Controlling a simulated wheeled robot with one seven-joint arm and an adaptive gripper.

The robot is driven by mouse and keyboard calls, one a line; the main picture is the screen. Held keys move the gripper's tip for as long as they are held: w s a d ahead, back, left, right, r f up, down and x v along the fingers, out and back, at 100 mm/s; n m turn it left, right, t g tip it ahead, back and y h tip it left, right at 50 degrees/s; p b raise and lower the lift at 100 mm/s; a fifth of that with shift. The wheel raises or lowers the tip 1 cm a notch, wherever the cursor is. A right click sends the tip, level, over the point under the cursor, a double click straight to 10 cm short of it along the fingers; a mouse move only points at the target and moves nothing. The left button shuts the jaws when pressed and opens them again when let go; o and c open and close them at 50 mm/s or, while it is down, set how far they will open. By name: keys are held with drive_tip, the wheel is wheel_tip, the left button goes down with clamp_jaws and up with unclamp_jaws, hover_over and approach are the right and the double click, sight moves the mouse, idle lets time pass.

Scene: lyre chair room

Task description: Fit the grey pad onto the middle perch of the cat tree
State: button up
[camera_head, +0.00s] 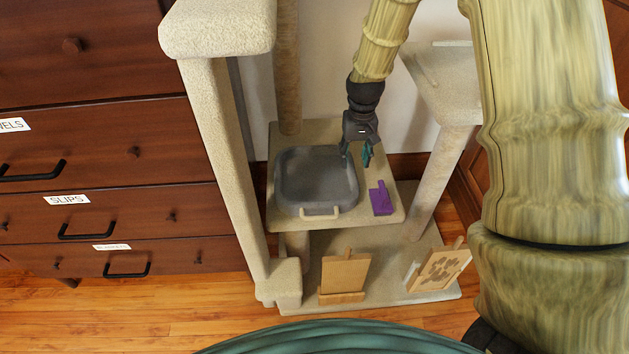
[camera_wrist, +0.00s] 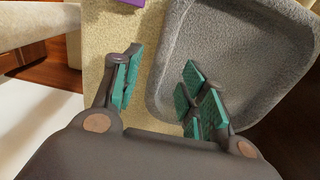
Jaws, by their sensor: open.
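The grey pad (camera_head: 318,182) is a square tray-like cushion with a raised rim and a pale loop at its front edge. It lies on the beige middle perch (camera_head: 382,222) of the cat tree, towards the left side. In the wrist view the pad (camera_wrist: 230,50) fills the right half, with carpeted perch (camera_wrist: 150,60) bare beside it. My gripper (camera_head: 358,155) is at the pad's back right corner. It is open, with one green-padded finger over the pad's rim side and the other over bare perch (camera_wrist: 160,92). Whether the fingers touch the pad cannot be told.
A purple object (camera_head: 380,198) lies on the perch right of the pad. Two wooden stands, a plain one (camera_head: 344,274) and one with a pawprint pattern (camera_head: 438,268), stand on the base below. Posts and a higher platform (camera_head: 218,28) flank the perch; labelled drawers (camera_head: 100,215) are left.

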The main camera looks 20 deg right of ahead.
sight(353, 170)
drive_tip(key=shift+s+a+f+b, duration=0.1)
drive_tip(key=shift+f+b, duration=0.45)
drive_tip(key=shift+f, duration=0.9)
drive_tip(key=shift+s+f+b, duration=0.1)
drive_tip(key=shift+f+b, duration=0.45)
drive_tip(key=shift+f, duration=0.9)
clamp_jaws()
